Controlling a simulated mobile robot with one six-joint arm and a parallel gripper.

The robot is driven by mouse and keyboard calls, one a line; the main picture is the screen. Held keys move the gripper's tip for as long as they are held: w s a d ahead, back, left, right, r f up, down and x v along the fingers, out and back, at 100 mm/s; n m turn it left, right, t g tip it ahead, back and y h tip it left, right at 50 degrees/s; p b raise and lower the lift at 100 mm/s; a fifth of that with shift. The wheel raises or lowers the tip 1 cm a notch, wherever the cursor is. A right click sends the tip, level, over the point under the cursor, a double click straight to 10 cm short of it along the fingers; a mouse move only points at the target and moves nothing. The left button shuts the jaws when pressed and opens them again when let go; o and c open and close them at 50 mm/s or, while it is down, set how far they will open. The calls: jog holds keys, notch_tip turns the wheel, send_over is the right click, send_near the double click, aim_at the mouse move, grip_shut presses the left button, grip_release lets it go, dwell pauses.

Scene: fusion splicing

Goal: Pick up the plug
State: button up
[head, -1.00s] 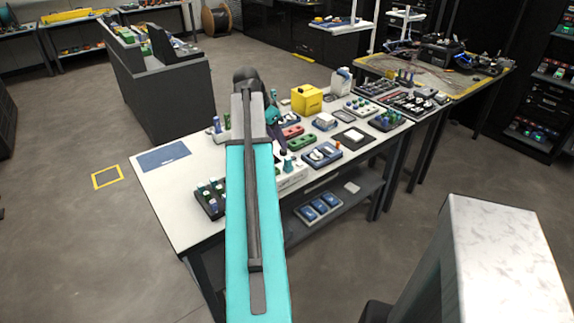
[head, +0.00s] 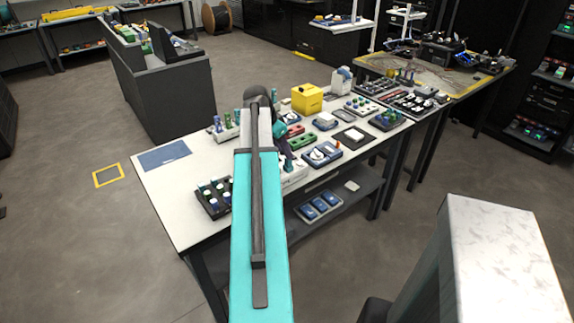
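My teal arm (head: 258,220) reaches forward over the white worktable (head: 180,200), with its dark wrist bent down over the table's middle. My gripper (head: 287,160) is low over a white block (head: 294,176) near the front edge. It is small and mostly hidden by the arm, so its fingers cannot be made out. I cannot tell which small piece is the plug. A dark holder (head: 213,198) with green and white capped pieces stands left of the arm. A pale rack (head: 222,131) with upright pieces stands behind it, partly covered by the arm.
A blue mat (head: 164,156) lies at the table's left. Right of the arm are a yellow box (head: 307,99), a red tray (head: 291,130), a green tray (head: 300,142) and a blue tray (head: 322,154). A lower shelf holds blue items (head: 319,207).

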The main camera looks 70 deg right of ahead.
aim_at(288, 164)
jog(key=shift+p+x, duration=0.9)
jog(key=shift+x, duration=1.65)
jog(key=shift+w+a+f, duration=0.1)
jog(key=shift+a, duration=0.05)
jog(key=shift+c, duration=0.4)
grip_shut()
